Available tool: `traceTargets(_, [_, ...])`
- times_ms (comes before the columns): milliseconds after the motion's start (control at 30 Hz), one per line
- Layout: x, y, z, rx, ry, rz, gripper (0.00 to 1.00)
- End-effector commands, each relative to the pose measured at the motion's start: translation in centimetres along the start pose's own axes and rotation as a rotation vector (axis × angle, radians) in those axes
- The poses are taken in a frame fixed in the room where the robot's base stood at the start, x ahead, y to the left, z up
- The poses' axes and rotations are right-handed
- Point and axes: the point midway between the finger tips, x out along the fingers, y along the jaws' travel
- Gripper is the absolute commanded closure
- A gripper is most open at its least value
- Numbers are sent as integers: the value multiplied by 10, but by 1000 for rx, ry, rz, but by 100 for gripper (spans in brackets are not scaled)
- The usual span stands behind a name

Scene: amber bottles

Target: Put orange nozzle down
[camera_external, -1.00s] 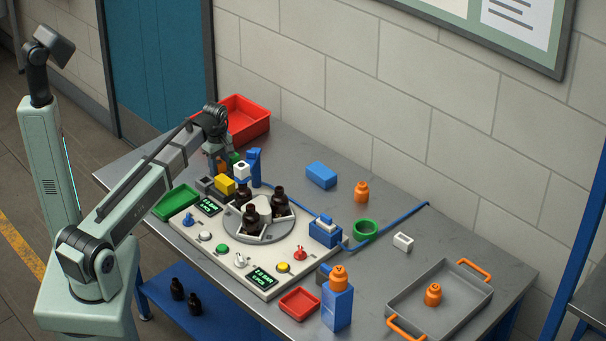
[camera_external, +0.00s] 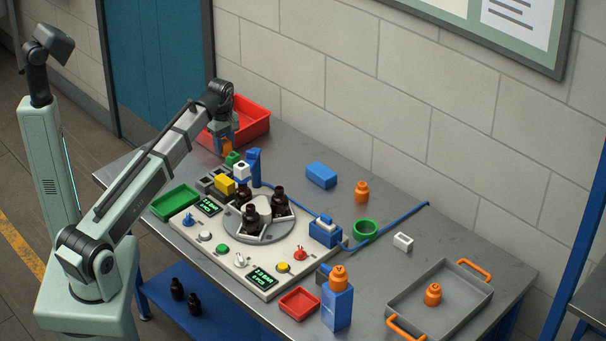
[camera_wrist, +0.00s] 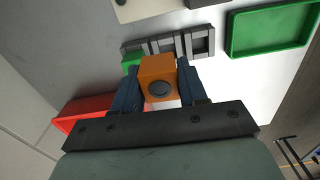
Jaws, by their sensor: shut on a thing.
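My gripper (camera_external: 226,143) is shut on the orange nozzle (camera_external: 227,149), a small orange block that is partly hidden by the fingers in the external view. In the wrist view the orange nozzle (camera_wrist: 152,68) sits between the two dark blue fingers of my gripper (camera_wrist: 159,88), and a dark round part shows on its near face. It is held up, beside the red bin (camera_external: 250,118) and just behind the green block (camera_external: 232,158). The dark slotted rack (camera_wrist: 170,46) lies beyond it in the wrist view. I cannot tell its exact height over the table.
A green tray (camera_external: 176,202) is to the left. The round dial with dark bottles (camera_external: 252,218) is in front. A blue upright piece (camera_external: 254,167) stands close by.

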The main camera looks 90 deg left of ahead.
Motion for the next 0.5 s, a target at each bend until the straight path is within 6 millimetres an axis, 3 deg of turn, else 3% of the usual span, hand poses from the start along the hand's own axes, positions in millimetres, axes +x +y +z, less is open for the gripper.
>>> traceTargets(200, [5, 76, 24, 60, 0, 0, 87])
traceTargets(500, [8, 199, 36, 89, 0, 0, 87])
